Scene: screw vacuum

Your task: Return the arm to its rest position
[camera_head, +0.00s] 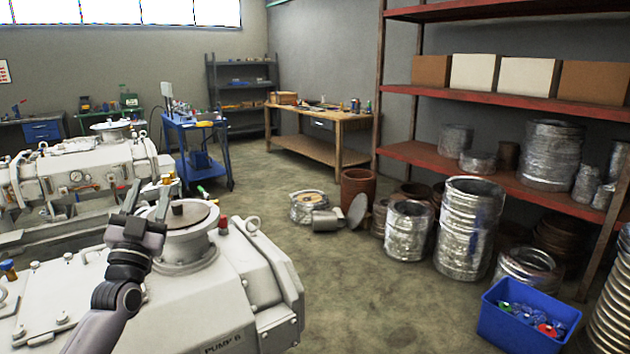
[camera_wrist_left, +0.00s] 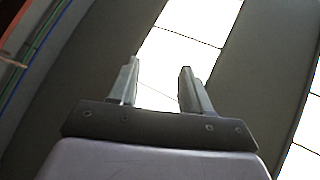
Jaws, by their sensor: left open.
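My left arm comes in from the lower left of the head view. My left gripper (camera_head: 151,200) is raised over the white vacuum pump (camera_head: 215,290), in front of its round top flange (camera_head: 185,216). In the left wrist view the two fingers of the left gripper (camera_wrist_left: 158,85) stand apart with nothing between them. My right gripper is not in either view.
A second pump (camera_head: 90,165) stands behind on the left. A blue bin (camera_head: 525,318) with small coloured parts is at the lower right. Metal ducts (camera_head: 468,230) stand by the red shelf (camera_head: 500,97). A blue cart (camera_head: 195,150) and a wooden bench (camera_head: 320,152) are behind. The middle floor is clear.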

